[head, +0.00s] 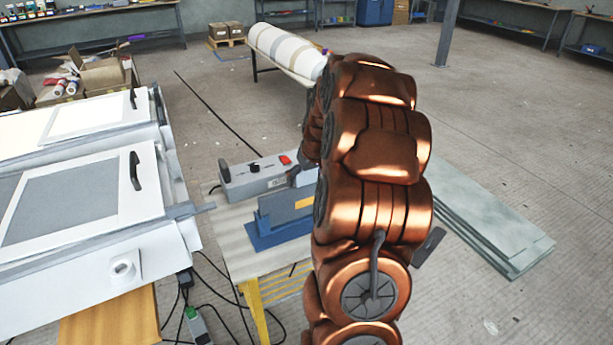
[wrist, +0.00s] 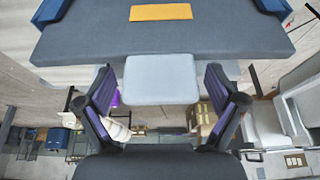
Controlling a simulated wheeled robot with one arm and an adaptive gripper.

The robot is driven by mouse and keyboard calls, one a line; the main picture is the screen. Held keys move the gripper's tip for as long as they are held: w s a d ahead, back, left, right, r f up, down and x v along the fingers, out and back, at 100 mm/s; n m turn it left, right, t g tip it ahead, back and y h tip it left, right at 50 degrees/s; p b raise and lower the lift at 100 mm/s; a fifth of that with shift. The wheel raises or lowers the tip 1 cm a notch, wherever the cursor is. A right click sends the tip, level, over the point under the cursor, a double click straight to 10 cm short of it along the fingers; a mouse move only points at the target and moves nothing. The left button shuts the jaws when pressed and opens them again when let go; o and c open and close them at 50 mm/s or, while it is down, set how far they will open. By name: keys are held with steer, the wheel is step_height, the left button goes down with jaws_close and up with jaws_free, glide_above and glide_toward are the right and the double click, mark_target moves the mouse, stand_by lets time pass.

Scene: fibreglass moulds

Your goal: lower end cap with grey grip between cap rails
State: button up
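The end cap (wrist: 85,35) is a dark grey plate with an orange label, across the top of the wrist view. Its light grey grip (wrist: 160,80) juts toward the camera. My gripper (wrist: 160,82) has one dark finger on each side of the grip, with a narrow gap showing on both sides; it looks open around the grip. Blue cap rails (wrist: 265,6) show at the plate's upper corners. In the head view the cap (head: 280,209) stands at the blue rail stand (head: 268,238); my arm hides its right part and my gripper. How deep it sits is unclear.
The stand is on a small light table (head: 235,250) with a grey control box (head: 255,178) with a red switch behind it. White moulds (head: 150,255) stand close on the left. Grey sheets (head: 490,225) lie on the floor at right. Cables hang below the table.

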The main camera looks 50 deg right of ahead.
stand_by(0.3)
steer(key=v, duration=1.2)
stand_by(0.4)
steer(key=s+a+r+n+g+y+p, duration=0.1)
steer(key=s+a+p, duration=0.15)
steer(key=a, duration=0.95)
steer(key=s+a+r+n+g+y+p, duration=0.15)
steer(key=s+a, duration=0.25)
steer(key=a, duration=0.8)
steer(key=s+a+f+g+p, duration=0.1)
steer(key=s+a+g, duration=0.1)
steer(key=s+a, duration=0.4)
steer(key=s+a+f+n+g+h+p, duration=0.1)
steer(key=s+a, duration=0.5)
steer(key=s, duration=0.7)
steer(key=shift+g, duration=0.35)
